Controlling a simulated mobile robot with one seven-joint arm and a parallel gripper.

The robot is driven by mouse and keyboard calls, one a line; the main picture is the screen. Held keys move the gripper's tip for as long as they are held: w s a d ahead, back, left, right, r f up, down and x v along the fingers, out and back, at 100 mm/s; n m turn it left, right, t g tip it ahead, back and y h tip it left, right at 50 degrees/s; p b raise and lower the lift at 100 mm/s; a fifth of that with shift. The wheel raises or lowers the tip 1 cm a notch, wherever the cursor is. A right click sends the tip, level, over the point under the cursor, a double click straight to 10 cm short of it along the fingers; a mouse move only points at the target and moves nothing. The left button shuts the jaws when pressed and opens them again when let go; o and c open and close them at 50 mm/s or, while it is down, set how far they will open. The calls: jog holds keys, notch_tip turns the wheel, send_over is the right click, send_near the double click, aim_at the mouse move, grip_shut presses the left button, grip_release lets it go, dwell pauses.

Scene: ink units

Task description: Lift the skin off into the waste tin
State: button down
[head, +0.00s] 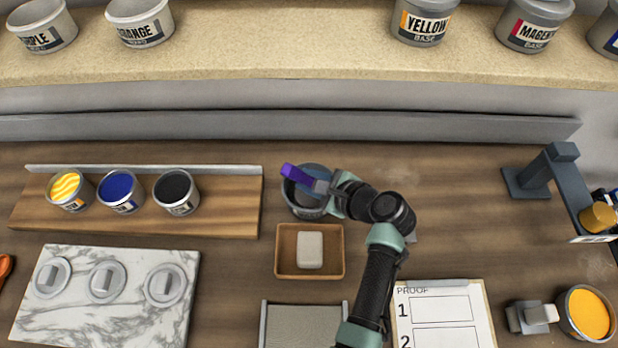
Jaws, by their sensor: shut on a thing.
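A grey round tin (300,207), which looks like the waste tin, stands on the bench at the centre. My gripper (322,187) is over it, shut on a purple-handled tool (296,173). The purple end points to the upper left. The tool's other end and most of the tin's inside are hidden, so I cannot tell whether any skin is on the tool or in the tin. On the wooden rack at left, an open yellow ink tin (66,187) has pale wavy streaks on its surface. Beside it stand a blue ink tin (119,189) and a black ink tin (175,189).
A wooden tray (283,265) with a pale block (310,249) lies just below the grey tin. A marble slab (130,310) with three lids is lower left. A proof clipboard (440,290), orange tin (587,312) and dark stand (540,175) are right. Labelled tins line the back shelf.

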notch_tip(320, 180, up, 9)
jog(key=p, duration=0.7)
jog(key=shift+f+p, duration=0.2)
jog(key=shift+p, duration=0.2)
